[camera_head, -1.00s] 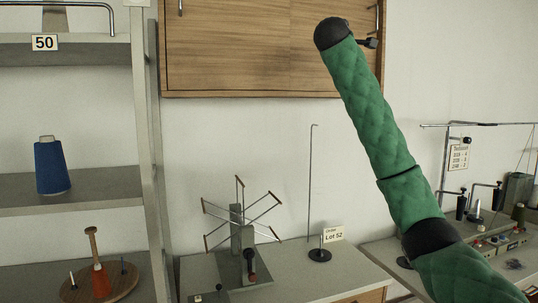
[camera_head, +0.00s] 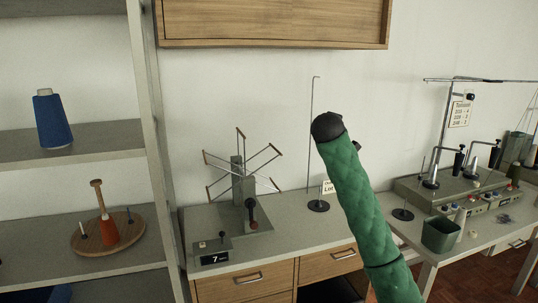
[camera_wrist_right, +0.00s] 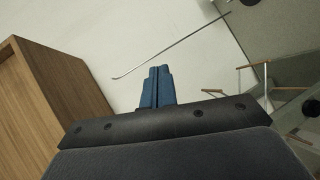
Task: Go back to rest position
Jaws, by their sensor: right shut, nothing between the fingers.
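My right gripper (camera_wrist_right: 157,87) shows in the right wrist view. Its blue fingers are together with nothing between them, in front of the pale wall. In the head view my green right arm (camera_head: 362,205) rises from the bottom right, and its dark end (camera_head: 328,127) stands before the wall near the thin upright rod (camera_head: 313,130). No fingers can be made out there. My left gripper is in neither view.
A skein winder (camera_head: 238,185) stands on the grey cabinet top. Shelves on the left hold a blue cone (camera_head: 52,120) and a wooden spool stand (camera_head: 106,240). A machine table (camera_head: 480,246) with a green bin (camera_head: 439,234) is at right. A wooden wall cabinet (camera_head: 275,22) hangs above.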

